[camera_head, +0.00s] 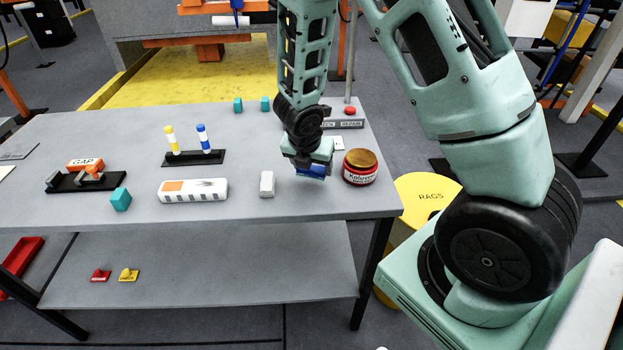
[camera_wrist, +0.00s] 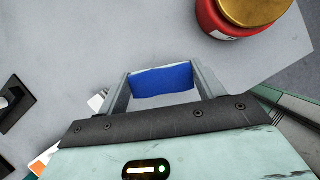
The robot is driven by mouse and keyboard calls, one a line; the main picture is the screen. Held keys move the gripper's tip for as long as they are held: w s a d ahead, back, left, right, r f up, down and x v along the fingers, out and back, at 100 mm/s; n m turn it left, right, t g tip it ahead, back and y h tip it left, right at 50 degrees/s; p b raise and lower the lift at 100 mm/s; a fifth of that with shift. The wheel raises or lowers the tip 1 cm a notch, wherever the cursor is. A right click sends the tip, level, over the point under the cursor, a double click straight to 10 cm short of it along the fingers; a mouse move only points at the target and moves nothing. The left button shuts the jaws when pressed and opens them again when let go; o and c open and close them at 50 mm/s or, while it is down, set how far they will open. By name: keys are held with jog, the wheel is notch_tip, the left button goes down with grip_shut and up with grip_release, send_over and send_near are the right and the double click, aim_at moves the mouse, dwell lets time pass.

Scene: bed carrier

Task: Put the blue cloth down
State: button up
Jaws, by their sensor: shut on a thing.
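The blue cloth (camera_wrist: 162,80) is a flat-looking blue piece between my two gripper fingers in the wrist view. In the head view the blue cloth (camera_head: 311,171) shows as a blue patch under my gripper (camera_head: 311,174). My gripper is shut on it, just left of the red jar, above or at the grey table top (camera_head: 240,205). In the wrist view my gripper (camera_wrist: 162,88) has a finger on each side of the cloth. I cannot tell whether the cloth touches the table.
A red jar with a brown-gold lid (camera_head: 360,167) stands close to the right of my gripper. A small white block (camera_head: 267,184) and a white-orange box (camera_head: 193,190) lie to the left. A yellow rags bin (camera_head: 426,195) stands beyond the table's right edge. Bare table lies in front.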

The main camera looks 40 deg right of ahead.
aim_at(312, 175)
jog(key=shift+f+b, duration=0.6)
jog(key=shift+f, duration=0.9)
jog(key=shift+f+b, duration=0.4)
jog(key=o, duration=1)
jog(key=shift+r, duration=0.1)
